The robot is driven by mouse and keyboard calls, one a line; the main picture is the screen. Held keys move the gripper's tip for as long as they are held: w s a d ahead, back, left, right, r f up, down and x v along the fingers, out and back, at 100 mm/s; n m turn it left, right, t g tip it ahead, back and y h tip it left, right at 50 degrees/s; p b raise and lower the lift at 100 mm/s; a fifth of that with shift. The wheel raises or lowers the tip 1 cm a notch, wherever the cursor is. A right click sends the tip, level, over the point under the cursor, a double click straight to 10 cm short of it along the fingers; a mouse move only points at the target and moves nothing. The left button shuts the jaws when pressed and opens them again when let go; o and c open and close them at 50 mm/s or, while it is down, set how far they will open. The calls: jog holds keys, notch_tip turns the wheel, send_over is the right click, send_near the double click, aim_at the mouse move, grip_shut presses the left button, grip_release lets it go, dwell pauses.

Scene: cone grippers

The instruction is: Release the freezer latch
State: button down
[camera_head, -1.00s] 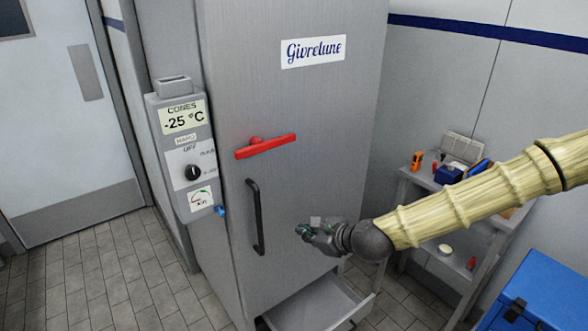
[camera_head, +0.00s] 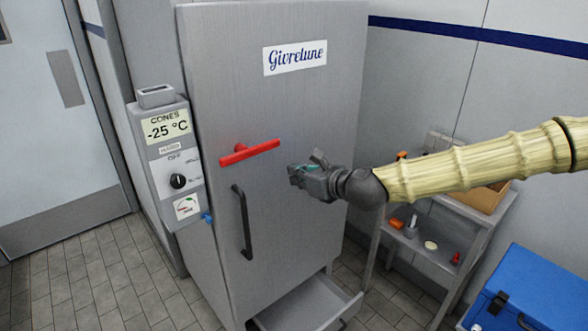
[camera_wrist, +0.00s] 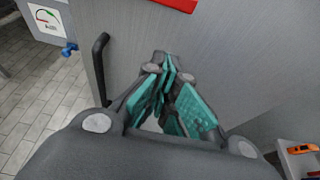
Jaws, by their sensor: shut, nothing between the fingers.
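The freezer (camera_head: 300,110) is a tall grey cabinet with a closed door. Its latch is a red bar (camera_head: 250,152) lying nearly level across the door, its right end a little higher. The latch also shows in part at the top edge of the wrist view (camera_wrist: 178,4). A black vertical handle (camera_head: 243,222) is below it, also in the wrist view (camera_wrist: 100,68). My gripper (camera_head: 294,174) is to the right of the latch and slightly lower, apart from it. Its teal-padded fingers (camera_wrist: 166,82) are shut and empty, in front of the door.
A control box (camera_head: 170,150) reading -25 °C is at the freezer's left. A drawer (camera_head: 310,305) stands open at its foot. A shelf (camera_head: 440,240) with small items and a blue chest (camera_head: 535,290) are at the right. The floor at left is clear.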

jog(key=w+a+r+p, duration=0.1)
jog(key=w+a+p, duration=0.3)
jog(key=w, duration=0.2)
jog(key=shift+w+a+p, duration=0.35)
jog(key=shift+a+p, duration=0.05)
jog(key=shift+d, duration=0.15)
dwell(0.4)
jog(key=shift+r, duration=0.15)
